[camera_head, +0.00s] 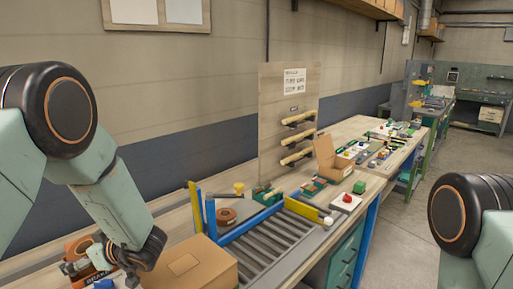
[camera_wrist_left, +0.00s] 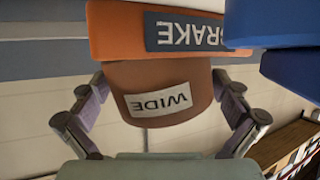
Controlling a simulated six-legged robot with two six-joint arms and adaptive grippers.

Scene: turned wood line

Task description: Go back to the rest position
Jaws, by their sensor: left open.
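My left gripper (camera_head: 78,266) is at the lower left in the head view, beside an orange holder (camera_head: 80,246) on the bench. In the left wrist view the gripper (camera_wrist_left: 160,92) is open. Its fingers stand on either side of a brown round piece (camera_wrist_left: 165,95) with a white label reading WIDE upside down. I cannot tell whether they touch it. The piece is against the orange holder (camera_wrist_left: 110,32), whose plate reads BRAKE upside down. My right arm shows at the right edge of the head view; its gripper is out of view.
A closed cardboard box (camera_head: 190,268) stands close to my left wrist. Beyond it are a blue rail (camera_head: 245,226), a yellow post (camera_head: 196,205) and a roller conveyor (camera_head: 270,245). An upright peg board (camera_head: 275,130) stands at the back. A blue thing (camera_wrist_left: 290,70) is close at the wrist view's right.

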